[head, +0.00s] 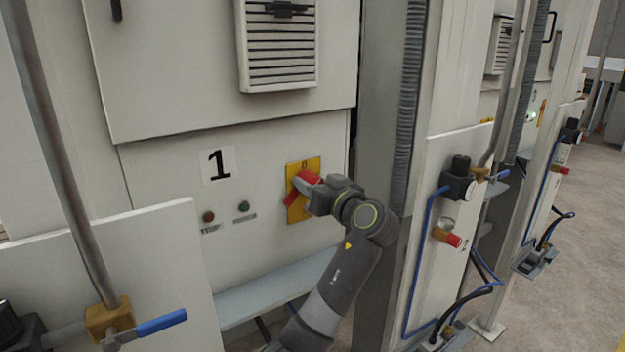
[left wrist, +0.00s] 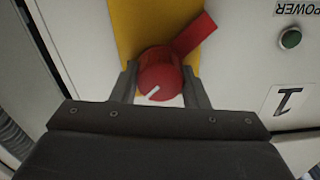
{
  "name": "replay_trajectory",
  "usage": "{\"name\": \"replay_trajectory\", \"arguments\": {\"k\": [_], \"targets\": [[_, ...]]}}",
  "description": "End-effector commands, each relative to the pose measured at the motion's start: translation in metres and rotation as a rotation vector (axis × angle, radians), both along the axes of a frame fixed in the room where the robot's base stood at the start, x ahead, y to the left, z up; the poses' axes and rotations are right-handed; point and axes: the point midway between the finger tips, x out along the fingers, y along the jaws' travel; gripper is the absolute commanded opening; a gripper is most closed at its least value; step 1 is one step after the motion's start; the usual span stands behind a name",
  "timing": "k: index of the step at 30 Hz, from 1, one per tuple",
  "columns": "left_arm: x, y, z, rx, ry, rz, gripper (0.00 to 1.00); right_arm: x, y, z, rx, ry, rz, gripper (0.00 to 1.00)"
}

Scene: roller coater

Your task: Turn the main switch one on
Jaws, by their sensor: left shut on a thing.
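The main switch one is a red rotary knob (head: 291,197) on a yellow plate (head: 294,213), on the pale cabinet panel right of the number 1 label (head: 219,165). My left gripper (head: 304,186) is at the switch and covers part of it. In the left wrist view, which is upside down, the fingers (left wrist: 159,88) are on both sides of the round red knob (left wrist: 158,72), shut on it. The red handle slants out from the knob, toward the lower left in the head view. A white mark shows on the knob. My right gripper is not in view.
A dark green light (head: 244,206) and a brownish one (head: 208,216) sit left of the switch. A grey ledge (head: 265,285) runs below the panel. A blue-handled valve (head: 158,322) stands at the lower left. A post with hoses and a gauge (head: 458,187) is to the right.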

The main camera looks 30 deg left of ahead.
Motion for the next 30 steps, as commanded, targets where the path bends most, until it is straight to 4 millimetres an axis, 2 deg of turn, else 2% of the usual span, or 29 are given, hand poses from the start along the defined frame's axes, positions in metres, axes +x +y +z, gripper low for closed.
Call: {"name": "replay_trajectory", "arguments": {"k": [18,30], "targets": [[0.001,-0.001,0.002,0.209,0.509,0.000,0.18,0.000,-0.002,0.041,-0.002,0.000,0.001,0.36],[0.002,-0.001,0.000,0.280,0.676,-0.001,0.18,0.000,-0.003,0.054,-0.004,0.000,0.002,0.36]]}}
